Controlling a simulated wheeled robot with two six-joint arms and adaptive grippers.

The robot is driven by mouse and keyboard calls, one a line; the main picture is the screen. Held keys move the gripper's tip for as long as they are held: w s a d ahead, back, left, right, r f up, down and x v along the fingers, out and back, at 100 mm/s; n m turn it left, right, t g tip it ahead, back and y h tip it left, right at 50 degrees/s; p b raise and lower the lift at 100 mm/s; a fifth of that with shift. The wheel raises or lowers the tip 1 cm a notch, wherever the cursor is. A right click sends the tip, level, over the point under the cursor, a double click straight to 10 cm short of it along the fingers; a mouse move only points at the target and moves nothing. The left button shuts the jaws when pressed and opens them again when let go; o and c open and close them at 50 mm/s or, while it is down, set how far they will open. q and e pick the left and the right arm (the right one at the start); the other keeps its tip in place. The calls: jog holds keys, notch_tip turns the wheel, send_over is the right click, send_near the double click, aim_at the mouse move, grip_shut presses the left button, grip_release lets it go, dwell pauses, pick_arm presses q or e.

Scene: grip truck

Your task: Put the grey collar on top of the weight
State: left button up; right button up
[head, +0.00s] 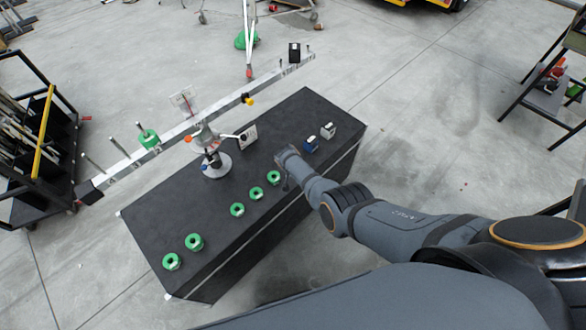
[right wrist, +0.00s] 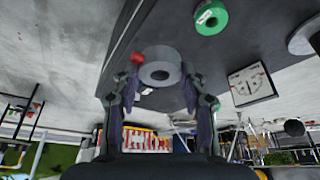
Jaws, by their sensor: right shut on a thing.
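My right gripper (head: 285,168) is over the dark bench's near side in the head view. The collar cannot be made out in the head view. A green ring-shaped weight (head: 148,139) sits around a peg on the left part of the long beam (head: 190,122). Several similar green rings (head: 256,193) lie along the bench's near edge. My left gripper is not in view.
The dark bench (head: 215,250) carries the balance stand (head: 216,165), a white card (head: 247,134), a blue block (head: 312,145) and a white block (head: 328,131). A black block (head: 294,53) is near the beam's right end. A rack (head: 40,140) stands at left.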

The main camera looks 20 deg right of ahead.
jog(key=shift+r, duration=2.25)
jog(key=shift+f, duration=0.1)
